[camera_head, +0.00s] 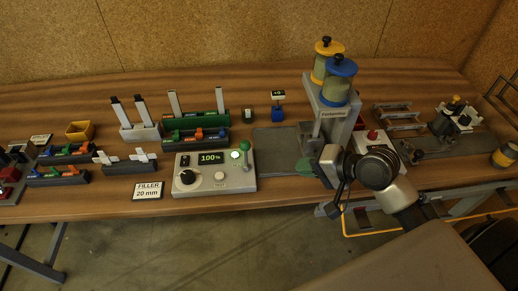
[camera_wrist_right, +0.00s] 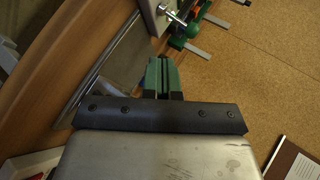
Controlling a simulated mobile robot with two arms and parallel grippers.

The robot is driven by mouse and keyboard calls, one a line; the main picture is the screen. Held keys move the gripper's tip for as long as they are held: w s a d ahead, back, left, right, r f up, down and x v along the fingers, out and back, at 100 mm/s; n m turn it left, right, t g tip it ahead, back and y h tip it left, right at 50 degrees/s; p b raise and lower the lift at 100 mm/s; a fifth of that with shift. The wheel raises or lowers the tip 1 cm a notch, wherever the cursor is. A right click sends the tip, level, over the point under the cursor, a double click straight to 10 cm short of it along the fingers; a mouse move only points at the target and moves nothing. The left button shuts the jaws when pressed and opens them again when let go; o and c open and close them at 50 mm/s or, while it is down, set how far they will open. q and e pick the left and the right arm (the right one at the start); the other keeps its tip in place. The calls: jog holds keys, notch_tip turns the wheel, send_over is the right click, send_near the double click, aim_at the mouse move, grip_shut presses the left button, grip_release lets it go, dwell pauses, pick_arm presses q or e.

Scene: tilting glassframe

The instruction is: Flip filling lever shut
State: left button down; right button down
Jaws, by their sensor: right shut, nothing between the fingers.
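The control box (camera_head: 215,172) is pale, with a dial and a display reading 100%. A small lever with a rounded green knob (camera_head: 243,147) stands at its upper right corner. My right gripper (camera_head: 308,168) is to the right of the box, apart from the lever, with its fingers toward the box. In the right wrist view my right gripper's green fingers (camera_wrist_right: 163,66) are together and empty. A metal rod (camera_wrist_right: 173,15), apparently the lever, shows beyond them at the edge of a pale box. My left gripper is not in view.
A dispenser (camera_head: 331,118) with yellow-lidded and blue-lidded canisters stands just behind my right gripper. Green and dark racks (camera_head: 202,139) stand behind the control box. A FILLER 20 mm sign (camera_head: 148,190) lies to its left. A grey plate (camera_head: 276,142) lies between box and dispenser.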

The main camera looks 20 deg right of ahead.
notch_tip(320, 180, up, 2)
jog(key=w+m, duration=0.1)
jog(key=p, duration=0.1)
send_near(246, 154)
notch_tip(246, 154, down, 2)
jog(key=shift+y, duration=0.3)
jog(key=shift+w+a+f+p, duration=0.1)
jog(key=shift+w+a+p, duration=0.2)
jog(key=shift+w, duration=0.45)
jog(key=shift+w+a+f+p, duration=0.2)
jog(key=shift+w+a, duration=0.25)
jog(key=shift+w, duration=0.3)
jog(key=shift+w+a+f+p, duration=0.1)
jog(key=shift+w+a+p, duration=0.2)
jog(key=shift+w, duration=0.45)
jog(key=shift+r, duration=0.1)
jog(key=shift+w+r+t+p, duration=0.1)
jog(key=shift+w+t+p, duration=0.3)
jog(key=shift+w+p, duration=0.55)
jog(key=shift+s, duration=0.15)
jog(key=shift+r, duration=0.1)
